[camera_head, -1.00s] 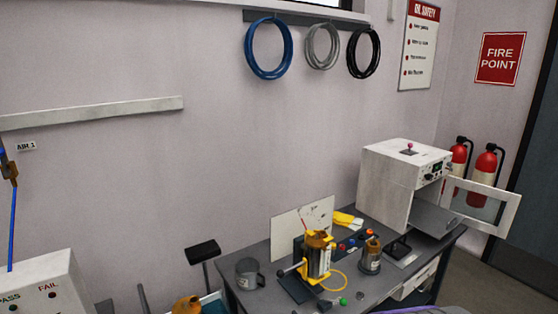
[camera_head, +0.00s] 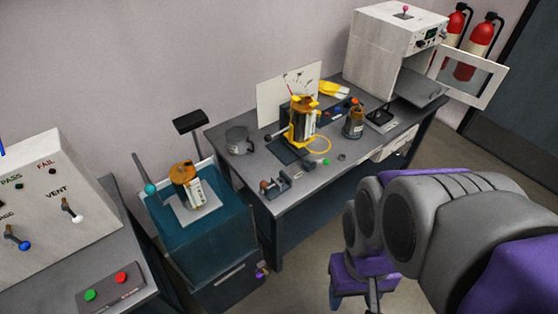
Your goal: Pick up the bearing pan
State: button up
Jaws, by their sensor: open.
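A grey, round, open-topped vessel (camera_head: 239,140) stands at the left end of the workbench (camera_head: 285,195). A dark, shallow, square tray-like piece (camera_head: 382,115) lies on a light plate near the open cabinet. I cannot tell for certain which of these is the bearing pan. My gripper (camera_head: 354,300) hangs at the lower middle on the end of my grey and purple arm, in front of the bench and well apart from both. It is open and holds nothing visible; its tips are hard to make out.
A yellow-framed pump body (camera_head: 303,122) and a brown-topped canister (camera_head: 353,122) stand mid-bench. A small vise (camera_head: 276,185) sits at the front left corner. A teal cart (camera_head: 215,235) carries another part. The white cabinet's door (camera_head: 470,78) hangs open. Floor in front is clear.

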aim_at(385, 116)
jog(key=i+l+u, duration=0.15)
jog(key=l, duration=0.2)
jog(key=i+l+u, duration=0.25)
jog(key=i+l, duration=0.15)
jog(key=l, duration=0.3)
jog(key=i+l+u, duration=0.15)
jog(key=l, duration=0.25)
jog(key=i+l+u, duration=0.15)
jog(key=l, duration=0.25)
jog(key=l+u, duration=0.15)
jog(key=l, duration=0.25)
jog(key=i+l+u, duration=0.15)
jog(key=l, duration=0.25)
